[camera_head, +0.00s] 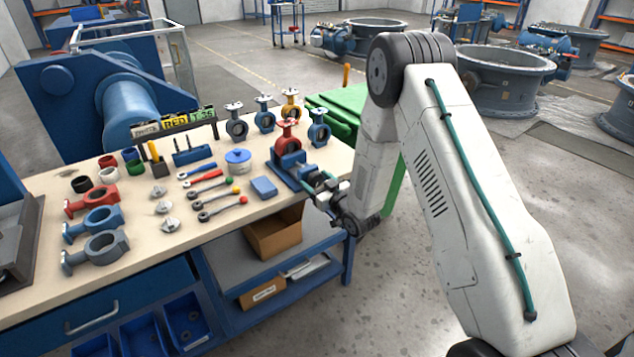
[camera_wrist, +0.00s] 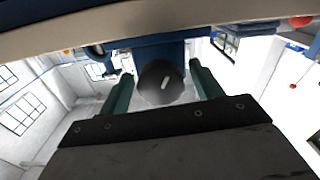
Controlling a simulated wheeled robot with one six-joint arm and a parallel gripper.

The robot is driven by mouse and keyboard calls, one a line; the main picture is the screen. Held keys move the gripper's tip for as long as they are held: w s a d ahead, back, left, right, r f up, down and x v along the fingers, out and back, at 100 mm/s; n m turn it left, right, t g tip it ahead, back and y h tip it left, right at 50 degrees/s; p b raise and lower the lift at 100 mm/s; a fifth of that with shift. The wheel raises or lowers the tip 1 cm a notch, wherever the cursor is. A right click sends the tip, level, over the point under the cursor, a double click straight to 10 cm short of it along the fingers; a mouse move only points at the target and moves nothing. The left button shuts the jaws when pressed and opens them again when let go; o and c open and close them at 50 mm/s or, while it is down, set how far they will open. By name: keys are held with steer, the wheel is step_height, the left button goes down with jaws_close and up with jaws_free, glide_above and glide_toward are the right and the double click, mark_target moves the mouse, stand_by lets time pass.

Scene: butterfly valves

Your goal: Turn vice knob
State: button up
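The blue vice (camera_head: 286,168) stands at the bench's right front edge with a red butterfly valve (camera_head: 287,138) in it. The dark round vice knob (camera_wrist: 160,84) has a pale mark on its face and sits in front of the blue vice body in the wrist view. My gripper (camera_head: 320,184) is at the front of the vice and hides the knob in the head view. In the wrist view its two teal fingers (camera_wrist: 161,72) are open, one on each side of the knob. A narrow gap shows beside the knob, so the fingers do not appear closed on it.
The bench top (camera_head: 135,215) holds several wrenches, loose rings and blue and red valve bodies left of the vice. More valves (camera_head: 264,114) stand behind it. A cardboard box (camera_head: 273,235) is on the shelf below.

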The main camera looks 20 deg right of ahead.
steer(key=v, duration=0.7)
steer(key=shift+s, duration=0.35)
steer(key=shift+d, duration=0.1)
